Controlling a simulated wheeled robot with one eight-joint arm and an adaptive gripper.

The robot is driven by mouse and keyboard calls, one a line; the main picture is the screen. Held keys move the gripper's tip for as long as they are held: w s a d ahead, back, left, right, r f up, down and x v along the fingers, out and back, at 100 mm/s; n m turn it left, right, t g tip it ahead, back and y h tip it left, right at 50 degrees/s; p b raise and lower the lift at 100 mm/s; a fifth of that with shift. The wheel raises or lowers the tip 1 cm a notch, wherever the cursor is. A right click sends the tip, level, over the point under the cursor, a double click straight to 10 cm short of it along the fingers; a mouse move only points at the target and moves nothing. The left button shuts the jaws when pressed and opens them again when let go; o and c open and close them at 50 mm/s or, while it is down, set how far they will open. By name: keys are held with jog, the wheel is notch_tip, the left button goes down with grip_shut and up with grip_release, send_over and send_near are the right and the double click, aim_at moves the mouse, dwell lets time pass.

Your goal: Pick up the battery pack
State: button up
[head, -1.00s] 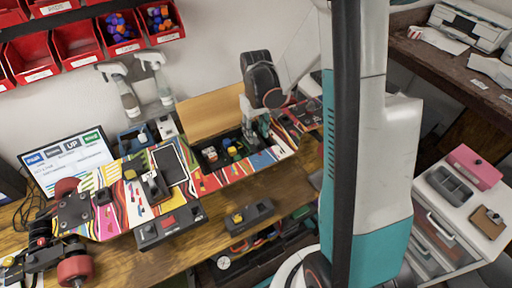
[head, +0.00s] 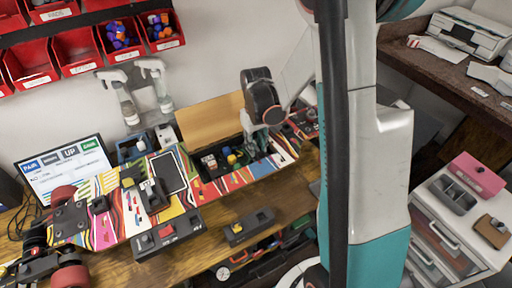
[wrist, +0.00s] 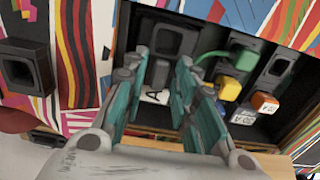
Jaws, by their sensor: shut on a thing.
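My gripper (wrist: 160,68) has its teal fingers shut on a dark grey block, which appears to be the battery pack (wrist: 158,75). A white label with a letter A shows low between the fingers. The block is at the dark compartment of the colourful board, and I cannot tell whether it is clear of the floor. In the head view my gripper (head: 257,138) points down at the compartment's right end, and the block is hidden there. Green, yellow and orange plugs sit in the compartment; the yellow plug (wrist: 229,88) is beside the fingers.
The skateboard-like board (head: 125,208) lies across the wooden bench, with a dark phone-like panel (head: 168,172) on it. Black modules with buttons (head: 166,234) stand along its front. A monitor (head: 65,165) is at the left. A white drawer unit (head: 450,225) stands at the right.

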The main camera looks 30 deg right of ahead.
notch_tip(320, 180, up, 20)
jog(key=p, duration=0.6)
jog(key=shift+p, duration=0.3)
